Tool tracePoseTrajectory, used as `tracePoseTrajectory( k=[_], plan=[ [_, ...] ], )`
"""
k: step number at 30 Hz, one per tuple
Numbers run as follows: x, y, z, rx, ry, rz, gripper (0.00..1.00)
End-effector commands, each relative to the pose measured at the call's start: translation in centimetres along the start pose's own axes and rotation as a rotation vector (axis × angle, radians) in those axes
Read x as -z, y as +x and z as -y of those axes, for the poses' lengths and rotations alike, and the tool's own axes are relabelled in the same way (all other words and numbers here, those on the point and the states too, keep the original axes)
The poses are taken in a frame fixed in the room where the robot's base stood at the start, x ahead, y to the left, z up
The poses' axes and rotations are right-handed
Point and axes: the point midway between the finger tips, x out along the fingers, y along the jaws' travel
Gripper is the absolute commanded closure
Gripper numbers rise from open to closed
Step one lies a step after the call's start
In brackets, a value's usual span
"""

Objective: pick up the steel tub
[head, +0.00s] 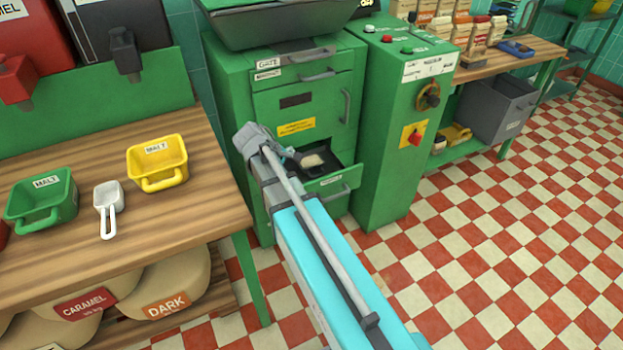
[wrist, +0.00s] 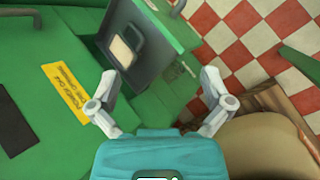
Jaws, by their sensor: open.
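A dark grey steel tub (head: 318,166) with pale beige contents sits in the open lower drawer of the green cabinet. In the wrist view the tub (wrist: 140,72) shows beyond the fingers, with a dark handle over its pale contents. My gripper (head: 291,156) is beside the drawer opening in the head view, partly hidden by my own arm. In the wrist view my gripper (wrist: 158,76) has its two fingers spread wide with nothing between them. The tub looks apart from the fingers.
The pulled-out drawer's front (head: 335,190) juts from the green cabinet (head: 228,105). A control cabinet (head: 385,150) stands close on its right. A wooden bench (head: 215,205) with a green scoop tub (head: 42,203), yellow tub (head: 158,165) and white scoop (head: 108,200) is left. Checkered floor lies open right.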

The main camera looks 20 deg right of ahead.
Motion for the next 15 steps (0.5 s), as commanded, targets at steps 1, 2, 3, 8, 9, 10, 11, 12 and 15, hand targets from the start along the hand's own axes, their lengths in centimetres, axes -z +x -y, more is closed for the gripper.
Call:
tracePoseTrajectory(
  k=[1, 2, 3, 8, 9, 10, 11, 12, 15],
  plan=[
    [1.2, 1.6, 0.1, -0.023, -0.030, 0.015, 0.00],
    [1.6, 2.1, 0.0, -0.036, -0.048, 0.024, 0.00],
    [2.0, 2.6, -0.1, -0.055, -0.074, 0.037, 0.00],
    [3.7, 4.7, -0.8, -0.123, -0.172, 0.093, 0.00],
    [4.1, 5.2, -1.0, -0.139, -0.195, 0.107, 0.00],
    [4.4, 5.6, -1.1, -0.151, -0.213, 0.118, 0.00],
    [4.7, 5.9, -1.3, -0.162, -0.230, 0.128, 0.00],
    [5.1, 6.4, -1.4, -0.177, -0.253, 0.143, 0.00],
    [6.1, 7.4, -1.8, -0.211, -0.307, 0.180, 0.00]
  ],
)
